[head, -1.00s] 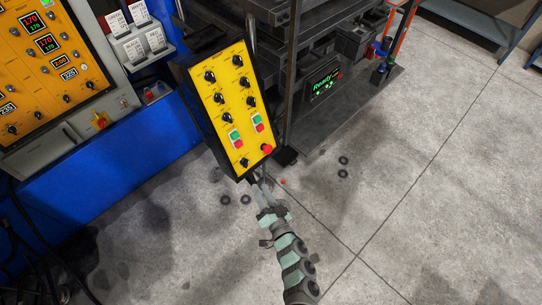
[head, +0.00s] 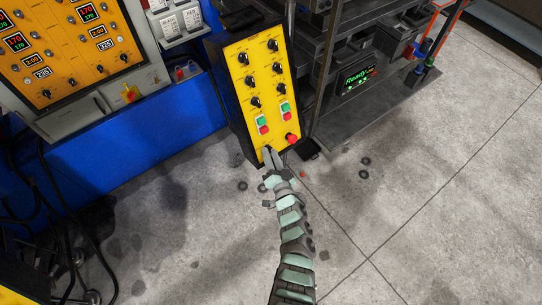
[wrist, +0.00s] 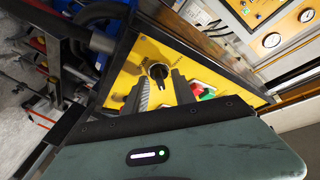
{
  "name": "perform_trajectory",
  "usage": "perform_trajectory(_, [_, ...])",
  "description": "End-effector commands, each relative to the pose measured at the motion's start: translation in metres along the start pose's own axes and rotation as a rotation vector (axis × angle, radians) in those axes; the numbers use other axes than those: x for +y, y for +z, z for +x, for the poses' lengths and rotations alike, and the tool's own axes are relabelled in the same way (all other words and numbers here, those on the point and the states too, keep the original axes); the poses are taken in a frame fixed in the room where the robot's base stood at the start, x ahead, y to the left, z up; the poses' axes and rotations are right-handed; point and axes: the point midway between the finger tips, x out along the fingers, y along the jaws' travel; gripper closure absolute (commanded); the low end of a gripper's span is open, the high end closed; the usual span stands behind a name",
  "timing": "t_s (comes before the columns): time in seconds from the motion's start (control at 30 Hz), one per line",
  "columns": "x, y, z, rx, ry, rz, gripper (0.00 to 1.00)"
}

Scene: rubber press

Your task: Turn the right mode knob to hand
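The yellow control panel (head: 262,80) stands tilted, with two columns of black knobs, among them a right-column knob (head: 277,67) and a left-column knob (head: 249,81). Their labels are too small to read, so I cannot tell which is the right mode knob. My gripper (head: 270,160) is at the panel's lower end, over the area of its lowest knob, which it hides in the head view. In the wrist view, a black knob (wrist: 158,73) shows between the fingertips of my open gripper (wrist: 160,88). Its pointer slants toward the gripper. I cannot tell if the fingers touch it.
A red mushroom button (head: 291,138) and green-and-red push buttons (head: 262,123) are close above my gripper. The blue machine base (head: 150,135) is to the left, and the dark press frame (head: 345,105) to the right.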

Motion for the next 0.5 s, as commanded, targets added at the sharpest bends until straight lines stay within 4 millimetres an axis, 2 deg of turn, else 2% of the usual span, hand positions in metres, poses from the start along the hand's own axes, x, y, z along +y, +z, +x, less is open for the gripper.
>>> perform_trajectory(0.2, [0.0001,-0.0003,0.0001,0.0,0.0,-0.001,0.68])
perform_trajectory(0.5, [0.0002,-0.0003,-0.0001,0.0,0.0,0.0,0.93])
